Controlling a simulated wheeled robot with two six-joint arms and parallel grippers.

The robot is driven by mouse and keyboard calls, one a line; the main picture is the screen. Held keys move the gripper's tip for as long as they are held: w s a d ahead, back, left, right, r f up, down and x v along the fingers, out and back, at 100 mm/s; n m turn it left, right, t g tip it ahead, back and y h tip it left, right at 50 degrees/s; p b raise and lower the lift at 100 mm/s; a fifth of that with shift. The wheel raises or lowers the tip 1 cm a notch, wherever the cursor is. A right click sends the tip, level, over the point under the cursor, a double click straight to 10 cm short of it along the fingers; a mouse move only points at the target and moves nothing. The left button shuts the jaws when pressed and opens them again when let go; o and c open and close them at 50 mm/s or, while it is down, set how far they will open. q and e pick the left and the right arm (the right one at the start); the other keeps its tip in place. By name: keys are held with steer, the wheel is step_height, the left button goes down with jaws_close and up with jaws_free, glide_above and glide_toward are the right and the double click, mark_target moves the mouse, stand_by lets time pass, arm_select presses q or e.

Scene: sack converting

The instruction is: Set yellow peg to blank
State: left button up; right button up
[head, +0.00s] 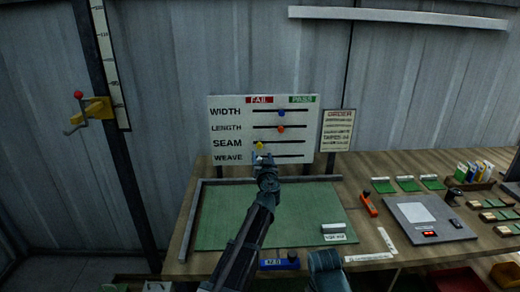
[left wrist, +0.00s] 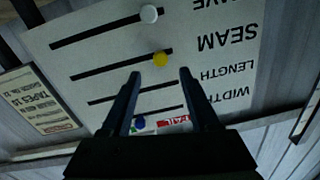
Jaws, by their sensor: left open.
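A white board (head: 227,134) stands against the wall with slots marked WIDTH, LENGTH, SEAM and WEAVE, under a red FAIL label and a green PASS label. The yellow peg (head: 259,145) is near the left end of the SEAM slot, below FAIL. My left gripper (head: 263,156) is open and empty just below it, covering part of the WEAVE row. In the left wrist view, the board is upside down and the yellow peg (left wrist: 160,59) appears just beyond the gap between the fingertips (left wrist: 160,73). My right gripper is not in view.
A white peg (left wrist: 149,13) is in the WEAVE slot. An order sheet (head: 338,131) is right of the board. A green mat (head: 312,205) lies below, mostly clear.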

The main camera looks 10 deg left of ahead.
mark_target(260, 147)
arm_select(q)
steer(key=x, duration=0.7)
steer(key=shift+w, duration=0.15)
jaws_close()
stand_by(1.1)
